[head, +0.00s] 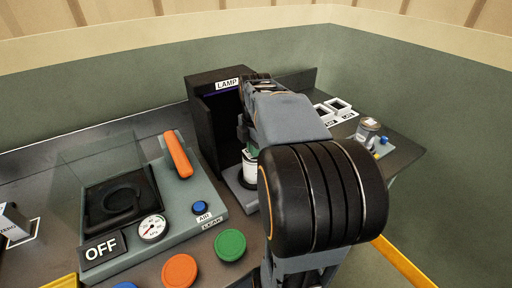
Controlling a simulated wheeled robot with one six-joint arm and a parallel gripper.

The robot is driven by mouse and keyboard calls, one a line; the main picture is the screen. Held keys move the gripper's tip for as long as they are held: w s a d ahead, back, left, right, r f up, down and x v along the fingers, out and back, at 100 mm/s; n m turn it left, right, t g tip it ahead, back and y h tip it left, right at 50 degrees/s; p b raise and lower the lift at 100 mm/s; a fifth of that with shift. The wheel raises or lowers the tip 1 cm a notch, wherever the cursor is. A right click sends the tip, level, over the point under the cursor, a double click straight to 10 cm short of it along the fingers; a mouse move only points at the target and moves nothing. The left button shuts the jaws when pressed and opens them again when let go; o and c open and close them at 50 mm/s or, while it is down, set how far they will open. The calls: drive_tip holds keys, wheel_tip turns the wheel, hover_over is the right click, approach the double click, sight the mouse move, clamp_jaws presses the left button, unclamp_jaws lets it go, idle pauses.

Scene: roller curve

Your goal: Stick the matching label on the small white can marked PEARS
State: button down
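A small white can (249,171) with dark print stands on a grey base in front of the black box marked LAMP (203,112). My arm covers its right side, and I cannot read its print, so I cannot tell whether it is the PEARS can. A bit of green shows just above it. My gripper (257,84) is partly in view at the far end of my arm, above the can. Its fingertips are hidden, so I cannot see whether it is open or holds anything. I cannot make out a label for the can.
A grey leak tester (185,205) with a clear lid, orange handle (178,154) and gauge stands left. Orange (180,270) and green (230,245) discs lie in front. Walls close the back.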

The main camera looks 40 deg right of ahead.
drive_tip(key=shift+f, duration=0.2)
idle(0.5)
drive_tip(key=c, duration=1.2)
unclamp_jaws()
drive_tip(key=shift+c, duration=0.2)
drive_tip(key=shift+o, duration=0.5)
drive_tip(key=o, duration=0.5)
drive_tip(key=shift+c, duration=0.2)
drive_tip(key=shift+r, duration=0.2)
